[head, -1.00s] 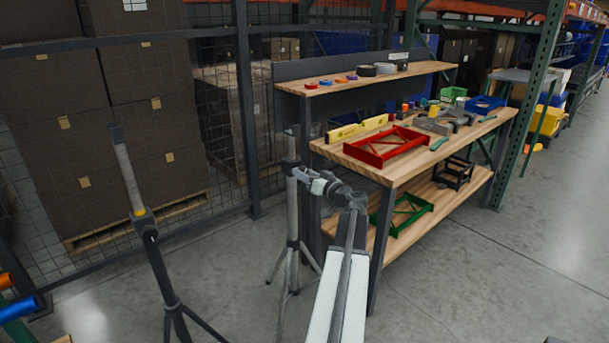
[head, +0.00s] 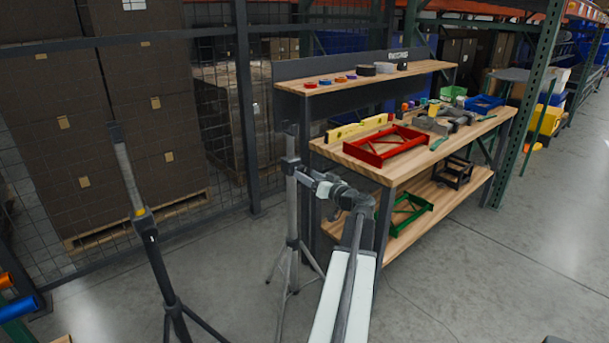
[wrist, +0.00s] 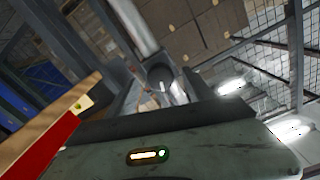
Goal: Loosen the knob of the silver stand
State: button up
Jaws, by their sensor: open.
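The silver stand (head: 292,215) is a grey tripod pole standing upright beside the workbench in the head view. A clamp or collar sits on its upper part. My gripper (head: 305,173) is right at this collar, coming from the right. In the wrist view the stand's pale pole (wrist: 133,24) runs down from the top to a dark round knob (wrist: 160,78). The knob lies ahead of my open gripper (wrist: 162,92), between its dark fingers. I cannot tell whether the fingers touch it.
A black stand (head: 152,240) with a silver upper tube and yellow band is at left. The workbench (head: 345,160) stands just right of the silver stand, carrying a red frame (head: 385,146) and a yellow level (head: 357,127). A mesh fence is behind; floor at right is clear.

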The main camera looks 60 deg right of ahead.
jog(key=v, duration=0.5)
jog(key=shift+a, duration=0.1)
